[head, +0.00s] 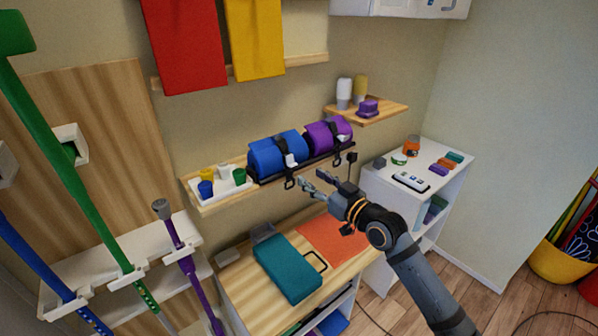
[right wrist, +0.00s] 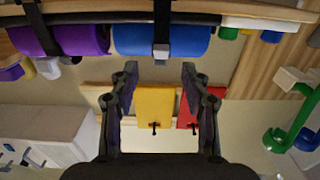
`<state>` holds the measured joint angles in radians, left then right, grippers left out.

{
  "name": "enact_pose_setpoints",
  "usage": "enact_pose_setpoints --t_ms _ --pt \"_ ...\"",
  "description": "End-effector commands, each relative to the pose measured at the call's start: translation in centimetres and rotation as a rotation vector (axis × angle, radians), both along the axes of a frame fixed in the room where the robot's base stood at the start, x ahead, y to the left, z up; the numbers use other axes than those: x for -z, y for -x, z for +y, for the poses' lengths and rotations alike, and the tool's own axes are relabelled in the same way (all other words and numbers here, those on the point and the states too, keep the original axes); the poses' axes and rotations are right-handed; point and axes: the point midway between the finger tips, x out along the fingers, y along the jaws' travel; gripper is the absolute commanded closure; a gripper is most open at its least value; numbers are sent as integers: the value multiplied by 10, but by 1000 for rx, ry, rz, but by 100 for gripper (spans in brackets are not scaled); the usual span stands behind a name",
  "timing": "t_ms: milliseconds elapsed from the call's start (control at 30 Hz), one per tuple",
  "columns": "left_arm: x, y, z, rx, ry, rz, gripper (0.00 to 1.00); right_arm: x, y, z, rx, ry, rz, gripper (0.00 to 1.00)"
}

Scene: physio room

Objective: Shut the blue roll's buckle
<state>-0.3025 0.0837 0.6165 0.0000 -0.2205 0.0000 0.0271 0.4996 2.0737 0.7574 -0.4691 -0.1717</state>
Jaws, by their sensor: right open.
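The blue roll (head: 272,155) lies on a black rack on the wooden wall shelf, next to the purple roll (head: 322,136). A dark strap runs over the blue roll, with a pale buckle part (head: 291,160) on its front and a black loop (head: 289,183) hanging below. In the right wrist view the blue roll (right wrist: 190,40) is at the top, with the strap and pale buckle part (right wrist: 161,51) between the fingers' lines. My right gripper (head: 314,181) is open and empty, in front of and just below the roll, apart from it. My left gripper is out of view.
A white tray (head: 221,191) with small coloured cups sits left of the blue roll. Below, a wooden bench top holds a teal block (head: 287,267) and an orange mat (head: 335,240). A white cabinet (head: 455,172) with small items stands right. Red and yellow towels hang above.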

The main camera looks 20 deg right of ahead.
Motion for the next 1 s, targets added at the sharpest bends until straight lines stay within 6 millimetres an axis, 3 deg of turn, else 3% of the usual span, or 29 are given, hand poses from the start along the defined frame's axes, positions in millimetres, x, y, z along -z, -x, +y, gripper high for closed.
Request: enact_pose_setpoints --t_ms 300,700,1000 --pt "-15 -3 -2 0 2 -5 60 -4 -52 20 -3 -4 0 53" --pt "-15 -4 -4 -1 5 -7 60 -1 -63 24 -4 0 1 53" --pt "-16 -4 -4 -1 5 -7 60 -1 -62 24 -3 0 1 92"
